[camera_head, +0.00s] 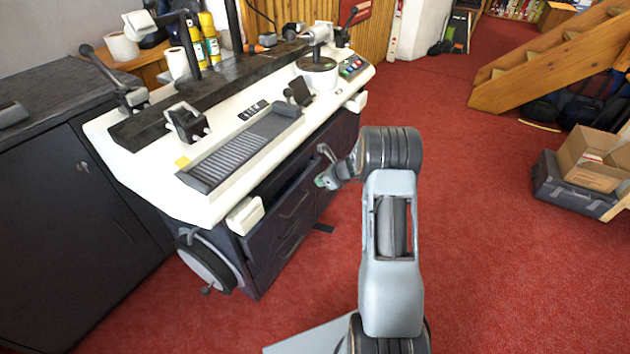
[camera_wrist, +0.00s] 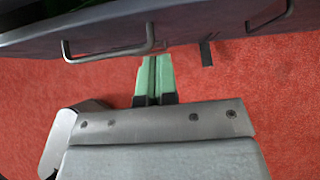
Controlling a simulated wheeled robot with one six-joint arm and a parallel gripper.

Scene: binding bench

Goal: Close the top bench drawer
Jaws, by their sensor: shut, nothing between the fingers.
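The top bench drawer (camera_head: 288,204) is in the bench's right side in the head view. It stands out from the bench, with a dark gap above its front. My gripper (camera_head: 321,182) is just outside the drawer front, near its far end. In the wrist view the drawer front (camera_wrist: 190,36) crosses the top, with a metal bar handle (camera_wrist: 108,54) at left. My gripper (camera_wrist: 157,60) is shut and empty, its green fingertips side by side close to the front, right of that handle. I cannot tell whether they touch it.
The cream bench top (camera_head: 225,200) overhangs the drawers and carries clamps and a ribbed plate. A handwheel (camera_head: 205,265) sticks out at the near end. Red carpet (camera_head: 470,200) is free to the right. Boxes (camera_head: 590,160) and wooden stairs (camera_head: 540,60) stand further right.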

